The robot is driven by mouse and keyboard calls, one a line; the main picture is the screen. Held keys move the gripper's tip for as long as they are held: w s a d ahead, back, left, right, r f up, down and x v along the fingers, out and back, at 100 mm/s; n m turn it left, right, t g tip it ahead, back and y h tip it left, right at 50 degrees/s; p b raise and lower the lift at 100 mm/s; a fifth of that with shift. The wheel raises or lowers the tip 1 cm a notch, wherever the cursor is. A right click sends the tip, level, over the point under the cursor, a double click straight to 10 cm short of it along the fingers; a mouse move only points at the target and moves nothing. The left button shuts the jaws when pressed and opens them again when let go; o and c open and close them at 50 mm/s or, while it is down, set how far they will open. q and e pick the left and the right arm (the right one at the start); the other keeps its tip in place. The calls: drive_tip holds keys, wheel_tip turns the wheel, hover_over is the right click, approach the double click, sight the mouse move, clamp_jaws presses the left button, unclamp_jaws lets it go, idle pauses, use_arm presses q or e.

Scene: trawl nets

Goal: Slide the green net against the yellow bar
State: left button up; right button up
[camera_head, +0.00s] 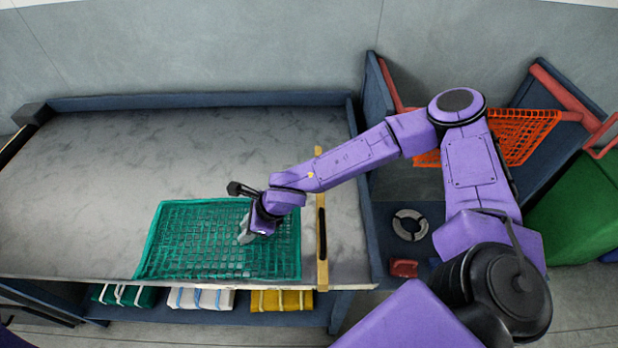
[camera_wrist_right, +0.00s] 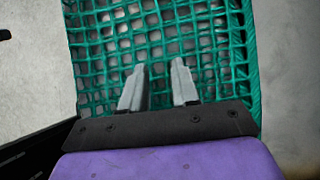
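The green net (camera_head: 180,240) lies flat on the grey table at its front, right of the middle. The yellow bar (camera_head: 321,230) runs front to back near the table's right end. A narrow strip of grey table shows between the net's right edge and the bar. My right gripper (camera_head: 246,236) is over the right half of the net, pointing down. In the right wrist view its two fingers (camera_wrist_right: 158,85) are apart with net mesh (camera_wrist_right: 110,40) behind them. I cannot tell whether the fingertips touch the mesh. My left gripper is not in view.
The table (camera_head: 90,170) has free room left of and behind the net. Raised dark blue rims (camera_head: 200,100) border its back and right. Green, white and yellow folded bundles (camera_head: 200,299) lie on a shelf below. An orange net (camera_head: 525,135) hangs in a frame at right.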

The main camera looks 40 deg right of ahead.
drive_tip(key=shift+s+d+p, duration=0.65)
drive_tip(key=shift+s+d, duration=0.1)
drive_tip(key=shift+d, duration=0.25)
drive_tip(key=shift+s+d+p, duration=0.6)
drive_tip(key=shift+s+d, duration=0.1)
drive_tip(key=shift+d, duration=0.3)
wheel_tip(320, 180, up, 7)
drive_tip(key=p, duration=0.6)
drive_tip(key=shift+p, duration=0.35)
